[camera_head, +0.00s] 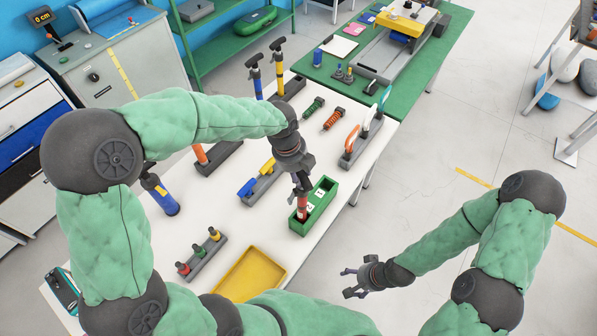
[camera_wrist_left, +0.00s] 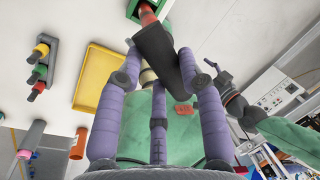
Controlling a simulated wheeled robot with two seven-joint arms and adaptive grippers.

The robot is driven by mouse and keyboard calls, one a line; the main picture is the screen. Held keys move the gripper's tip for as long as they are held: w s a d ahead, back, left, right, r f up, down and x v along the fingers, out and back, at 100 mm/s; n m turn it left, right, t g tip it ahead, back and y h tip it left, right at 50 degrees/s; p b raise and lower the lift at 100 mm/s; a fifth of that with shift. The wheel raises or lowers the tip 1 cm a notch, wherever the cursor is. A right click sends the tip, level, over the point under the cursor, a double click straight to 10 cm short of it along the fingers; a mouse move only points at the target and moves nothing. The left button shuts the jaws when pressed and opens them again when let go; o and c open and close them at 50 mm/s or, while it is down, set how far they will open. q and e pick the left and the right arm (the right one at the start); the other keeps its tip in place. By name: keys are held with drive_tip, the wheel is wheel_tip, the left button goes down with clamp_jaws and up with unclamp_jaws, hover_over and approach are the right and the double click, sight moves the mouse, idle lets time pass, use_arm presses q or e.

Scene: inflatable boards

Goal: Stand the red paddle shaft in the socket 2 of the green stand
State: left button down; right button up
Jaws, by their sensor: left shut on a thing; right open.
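The red paddle shaft (camera_head: 302,206) is gripped near its dark upper end by my left gripper (camera_head: 301,186). It stands roughly upright at the near end of the green stand (camera_head: 322,206); its lower end is hidden, so I cannot tell how deep it sits. The stand has white labels, too small to read surely. In the left wrist view the shaft (camera_wrist_left: 148,15) shows red beyond a dark part between my left gripper's fingers (camera_wrist_left: 158,65), with a bit of the stand (camera_wrist_left: 132,10) at the top. My right gripper (camera_head: 360,279) is open and empty, off the table over the floor.
A yellow tray (camera_head: 252,274) and a rack of small coloured pegs (camera_head: 203,252) lie nearer on the white table. A yellow-and-blue piece on a grey holder (camera_head: 257,181) stands left of the stand. A rack with an orange handle (camera_head: 352,140) stands behind it. Floor lies right of the table.

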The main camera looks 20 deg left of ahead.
use_arm(q)
drive_tip(key=shift+f, duration=0.35)
drive_tip(key=c, duration=0.7)
unclamp_jaws()
drive_tip(key=shift+r, duration=0.1)
drive_tip(key=r, duration=0.4)
drive_tip(key=s+a+r, duration=0.1)
drive_tip(key=r, duration=0.2)
drive_tip(key=a+r, duration=0.1)
drive_tip(key=r, duration=0.3)
drive_tip(key=shift+s+r, duration=0.2)
drive_tip(key=shift+r, duration=0.15)
